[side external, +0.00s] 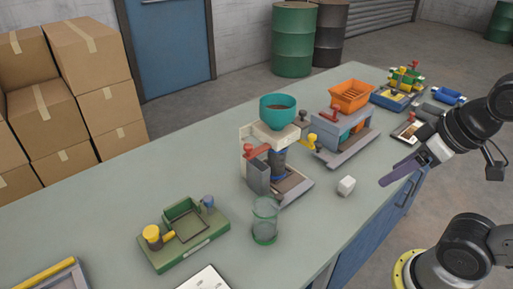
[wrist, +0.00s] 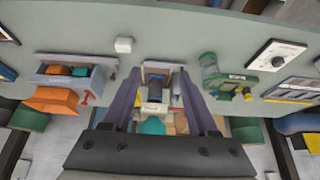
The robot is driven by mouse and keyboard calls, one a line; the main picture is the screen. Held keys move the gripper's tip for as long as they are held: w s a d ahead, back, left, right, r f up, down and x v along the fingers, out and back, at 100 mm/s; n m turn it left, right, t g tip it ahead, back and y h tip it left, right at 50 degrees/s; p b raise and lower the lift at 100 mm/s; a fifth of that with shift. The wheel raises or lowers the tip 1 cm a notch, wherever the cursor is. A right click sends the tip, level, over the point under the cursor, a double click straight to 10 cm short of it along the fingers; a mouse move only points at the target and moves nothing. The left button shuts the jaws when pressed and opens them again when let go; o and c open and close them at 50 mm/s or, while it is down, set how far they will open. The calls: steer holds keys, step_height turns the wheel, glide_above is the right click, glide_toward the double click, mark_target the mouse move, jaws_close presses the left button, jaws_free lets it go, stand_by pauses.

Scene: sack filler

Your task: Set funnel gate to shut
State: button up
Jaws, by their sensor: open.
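The sack filler stands mid-table in the side view, with a teal funnel (side external: 278,110) on a cream block (side external: 277,135). The funnel holds brown material. A red lever (side external: 256,150) sticks out on the filler's left, above a grey box. A dark cylinder with blue bands (side external: 278,163) stands under the block. I cannot tell which part is the gate or how it is set. My gripper (side external: 384,182) is open and empty, right of the filler and apart from it. In the wrist view my gripper (wrist: 158,72) has its fingers spread, with the filler and teal funnel (wrist: 152,127) seen between them.
A white cube (side external: 346,186) and a clear green-tinted jar (side external: 265,220) stand near the front. A green fixture with a yellow knob (side external: 183,232) is at left. A grey-blue station with an orange basket (side external: 350,96) stands behind right.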

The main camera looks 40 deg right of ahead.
stand_by(0.4)
steer(key=w+a+r+m+g, duration=0.3)
steer(key=w+r, duration=1)
steer(key=r, duration=0.5)
steer(key=g, duration=0.3)
glide_above(248, 145)
step_height(248, 145, down, 8)
steer(key=f, duration=0.1)
step_height(248, 145, down, 13)
steer(key=shift+r, duration=0.2)
jaws_close()
